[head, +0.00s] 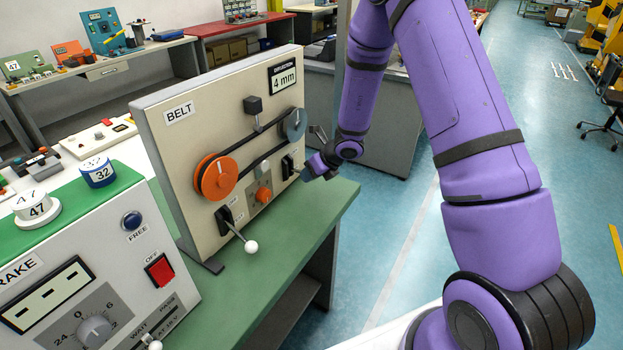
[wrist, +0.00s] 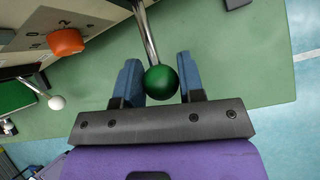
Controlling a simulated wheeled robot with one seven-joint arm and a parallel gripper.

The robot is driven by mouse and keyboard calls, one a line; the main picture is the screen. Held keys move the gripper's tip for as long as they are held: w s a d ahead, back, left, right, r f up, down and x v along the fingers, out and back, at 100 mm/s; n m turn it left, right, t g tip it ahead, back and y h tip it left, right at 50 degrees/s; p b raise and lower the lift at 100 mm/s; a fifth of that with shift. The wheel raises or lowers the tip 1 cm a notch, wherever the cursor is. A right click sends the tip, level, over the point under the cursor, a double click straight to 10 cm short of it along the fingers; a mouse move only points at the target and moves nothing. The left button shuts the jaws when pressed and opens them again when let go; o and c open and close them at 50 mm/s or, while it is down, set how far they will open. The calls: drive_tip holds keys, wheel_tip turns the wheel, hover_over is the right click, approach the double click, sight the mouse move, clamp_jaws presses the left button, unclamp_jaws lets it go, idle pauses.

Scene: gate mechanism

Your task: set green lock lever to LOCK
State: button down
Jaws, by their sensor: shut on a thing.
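The green lock lever is a metal rod with a green ball knob (wrist: 161,83) in the wrist view. My gripper (wrist: 162,77) has its two blue fingers on either side of the knob and is shut on it. The rod runs up from the knob to the top edge of the picture, where its base is cut off. In the head view my gripper (head: 316,166) is at the right end of the belt panel (head: 180,150). It hides the green knob there. I cannot read any LOCK mark near the lever.
The panel carries an orange pulley (head: 217,177), an orange knob (head: 264,195) and a white-tipped lever (head: 251,246). The white tip also shows in the wrist view (wrist: 56,102). The brake box (head: 100,270) stands at front left. Green bench top (head: 290,240) is bare before the panel.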

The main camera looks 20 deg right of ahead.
sight(300, 171)
drive_tip(key=shift+w+a+r, duration=0.15)
drive_tip(key=shift+w+r, duration=0.05)
drive_tip(key=shift+r, duration=0.3)
drive_tip(key=shift+w+a+r, duration=0.1)
drive_tip(key=shift+w+r, duration=0.05)
drive_tip(key=shift+r, duration=0.4)
drive_tip(key=shift+w+a+r, duration=0.15)
drive_tip(key=shift+w+r, duration=0.05)
drive_tip(key=shift+r, duration=0.3)
drive_tip(key=shift+a, duration=0.1)
drive_tip(key=c, duration=0.8)
unclamp_jaws()
drive_tip(key=shift+s+d+r, duration=0.15)
drive_tip(key=shift+d+r, duration=0.1)
drive_tip(key=shift+r, duration=0.05)
drive_tip(key=v, duration=1)
